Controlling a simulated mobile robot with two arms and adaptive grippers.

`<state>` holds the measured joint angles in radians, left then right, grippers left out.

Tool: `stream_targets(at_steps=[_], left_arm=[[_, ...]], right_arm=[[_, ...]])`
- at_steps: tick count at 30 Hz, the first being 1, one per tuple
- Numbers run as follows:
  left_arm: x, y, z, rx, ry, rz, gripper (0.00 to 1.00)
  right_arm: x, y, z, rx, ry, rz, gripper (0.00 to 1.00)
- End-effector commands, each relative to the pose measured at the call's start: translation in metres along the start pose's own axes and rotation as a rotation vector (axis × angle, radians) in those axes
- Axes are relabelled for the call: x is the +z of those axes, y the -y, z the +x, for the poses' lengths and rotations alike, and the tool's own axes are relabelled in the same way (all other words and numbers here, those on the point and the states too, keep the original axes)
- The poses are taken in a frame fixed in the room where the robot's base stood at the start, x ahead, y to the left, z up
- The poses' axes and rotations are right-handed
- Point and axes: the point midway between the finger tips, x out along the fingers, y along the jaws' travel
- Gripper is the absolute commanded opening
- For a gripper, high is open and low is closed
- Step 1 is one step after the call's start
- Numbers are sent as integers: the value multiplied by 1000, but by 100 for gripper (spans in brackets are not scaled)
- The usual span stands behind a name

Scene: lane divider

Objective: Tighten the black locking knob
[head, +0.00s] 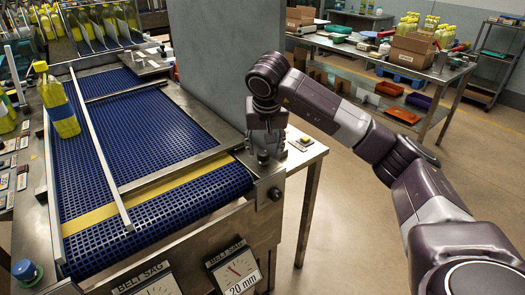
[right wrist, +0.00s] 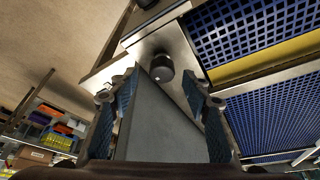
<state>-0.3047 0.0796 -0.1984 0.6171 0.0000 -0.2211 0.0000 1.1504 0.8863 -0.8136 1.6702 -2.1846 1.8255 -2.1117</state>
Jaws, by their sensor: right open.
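The black locking knob (right wrist: 160,68) shows in the right wrist view as a short dark cylinder on a metal plate at the conveyor's corner. A small dark knob (head: 275,193) also shows on the conveyor's end plate in the head view. My right gripper (right wrist: 158,88) is open, with one finger to each side of the knob in the picture. The knob appears beyond the fingertips and is not gripped. In the head view my right gripper (head: 263,158) hangs pointing down over the conveyor's near right corner, just above the knob. My left gripper is not in view.
The blue conveyor belt (head: 150,135) has a thin metal divider rail (head: 98,150) along it. A grey panel (head: 222,60) stands behind the arm. Two dial gauges (head: 236,268) hang at the front. A yellow bottle (head: 58,105) stands left. Floor at right is open.

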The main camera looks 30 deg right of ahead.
Motion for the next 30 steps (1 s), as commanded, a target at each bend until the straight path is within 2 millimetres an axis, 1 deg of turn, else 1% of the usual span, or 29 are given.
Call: stream_targets(at_steps=[1,3,6,8,15,18,27,29,30], left_arm=[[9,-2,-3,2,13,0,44],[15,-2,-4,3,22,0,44],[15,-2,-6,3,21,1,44],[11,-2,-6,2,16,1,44],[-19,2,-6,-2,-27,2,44],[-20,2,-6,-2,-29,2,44],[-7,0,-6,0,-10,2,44],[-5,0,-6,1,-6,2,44],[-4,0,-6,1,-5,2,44]], right_arm=[[1,0,9,1,4,0,44],[1,0,19,0,3,0,44],[1,1,30,-1,2,1,44],[0,1,34,-2,1,0,44],[1,1,39,-3,0,-1,44],[1,1,39,-3,0,0,43],[1,1,38,-3,0,0,10],[1,1,38,-3,0,0,3],[1,1,38,-3,0,0,2]])
